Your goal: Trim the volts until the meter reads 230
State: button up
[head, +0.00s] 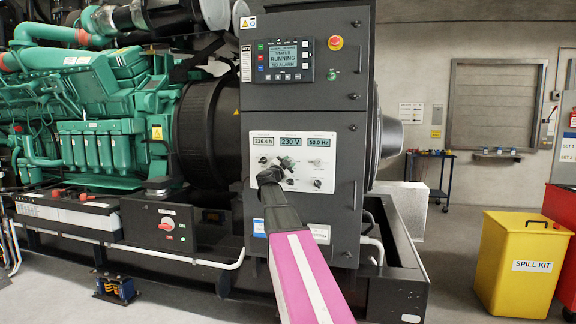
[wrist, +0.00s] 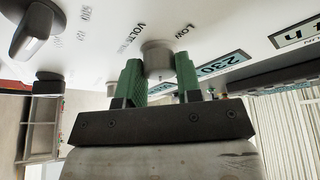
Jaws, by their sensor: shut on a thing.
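The white control panel (head: 325,172) is on the dark cabinet at the end of the green genset. Its middle meter (head: 290,142) reads 230 V in the head view; the wrist view shows the same meter (wrist: 222,64) upside down and partly cut off. My gripper (head: 283,163) is at the panel, just below this meter. In the wrist view my gripper (wrist: 159,78) has its green fingers shut on the round grey volts knob (wrist: 157,55), one finger on each side. The knob is beside the VOLT lettering; in the head view my gripper hides it.
Other panel meters read 50.0 Hz (head: 318,142) and apparently 226.4 h (head: 264,142). A black selector knob (wrist: 33,32) is near my gripper. Above are the RUNNING screen (head: 283,61) and a red emergency stop (head: 335,43). A yellow spill kit bin (head: 522,275) stands right; floor is clear before it.

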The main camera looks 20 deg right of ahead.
jog(key=o, duration=0.9)
jog(key=shift+o, duration=0.2)
jog(key=v, duration=1.1)
jog(key=shift+d+f, duration=0.1)
jog(key=shift+f, duration=0.05)
